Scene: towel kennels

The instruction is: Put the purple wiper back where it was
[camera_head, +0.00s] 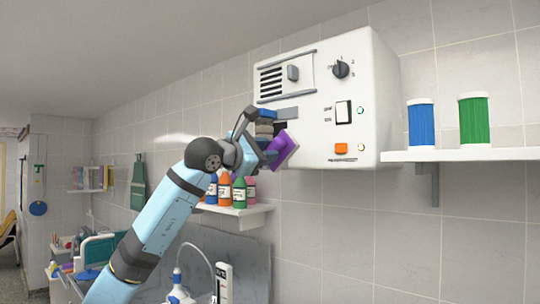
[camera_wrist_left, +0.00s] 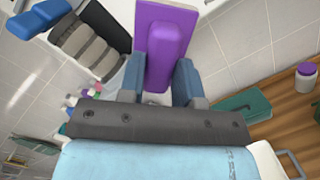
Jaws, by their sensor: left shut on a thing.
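The purple wiper (camera_head: 285,150) is a flat purple pad with a raised grip. It is up at the lower left corner of the white wall unit; I cannot tell whether it touches the unit. My left gripper (camera_head: 267,150) is shut on the wiper. In the left wrist view the wiper (camera_wrist_left: 165,45) stands between the two blue-grey fingers (camera_wrist_left: 158,85), its pad facing away from me. The fingers cover part of its grip. My right gripper is not in view.
The white wall unit (camera_head: 375,100) has a vent, knob and switch. A shelf (camera_head: 460,155) at right holds a blue and a green roll. Below my gripper, a small shelf (camera_head: 245,212) carries several bottles. A grey ribbed object (camera_wrist_left: 85,45) is close left of the wiper.

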